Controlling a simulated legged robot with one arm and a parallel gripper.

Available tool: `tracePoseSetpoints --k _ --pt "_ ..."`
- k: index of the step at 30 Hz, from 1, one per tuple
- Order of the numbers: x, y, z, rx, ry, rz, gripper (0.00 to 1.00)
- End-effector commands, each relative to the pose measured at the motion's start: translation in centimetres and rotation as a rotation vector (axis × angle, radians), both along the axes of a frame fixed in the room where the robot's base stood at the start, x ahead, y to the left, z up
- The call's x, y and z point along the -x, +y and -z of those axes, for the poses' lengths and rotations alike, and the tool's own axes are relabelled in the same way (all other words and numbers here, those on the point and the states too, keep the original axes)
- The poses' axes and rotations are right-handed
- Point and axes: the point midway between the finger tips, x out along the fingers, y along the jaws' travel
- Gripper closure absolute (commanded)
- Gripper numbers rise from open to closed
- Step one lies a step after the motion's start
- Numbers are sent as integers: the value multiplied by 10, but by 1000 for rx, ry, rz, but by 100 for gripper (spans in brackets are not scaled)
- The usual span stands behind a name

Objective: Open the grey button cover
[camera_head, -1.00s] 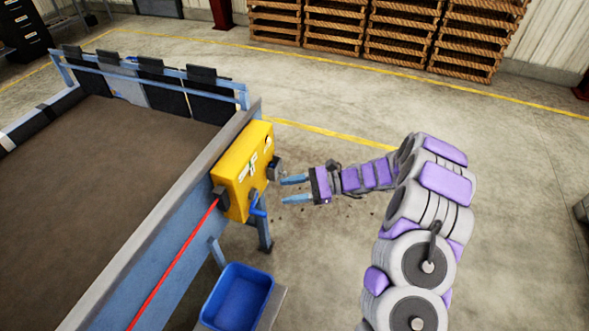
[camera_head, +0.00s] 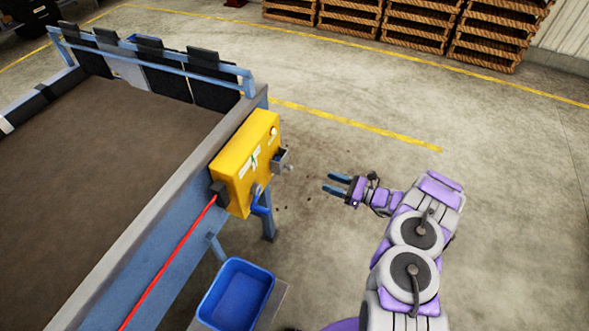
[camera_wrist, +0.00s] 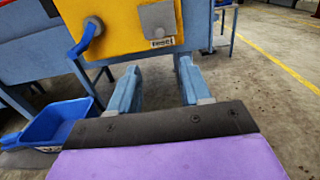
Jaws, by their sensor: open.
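The grey button cover (camera_head: 280,158) sticks out from the right-hand face of the yellow control box (camera_head: 243,165). In the wrist view the cover (camera_wrist: 158,20) is a grey plate on the yellow face, above a small label. I cannot tell surely whether it is shut or lifted, and no button shows beneath it. My gripper (camera_head: 330,184) is open and empty, to the right of the cover with a clear gap between them. In the wrist view its two blue fingers (camera_wrist: 159,68) point toward the box, below the cover.
The yellow box is fixed on a blue-framed machine with a brown bed (camera_head: 110,180). A blue handle or cable (camera_head: 259,202) and a red cord (camera_head: 165,265) are on the box. A blue bin (camera_head: 237,293) stands below. The floor right of the box is open.

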Motion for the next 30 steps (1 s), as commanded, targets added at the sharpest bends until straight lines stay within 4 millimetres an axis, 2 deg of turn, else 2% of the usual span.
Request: tracePoseSetpoints --k 3,18,24,30 --pt "-7 23 1 -2 -1 -5 52" --pt "-40 113 2 -1 -1 -4 52" --pt "-48 135 1 1 -1 -2 52" --pt "-51 140 0 1 0 0 52"
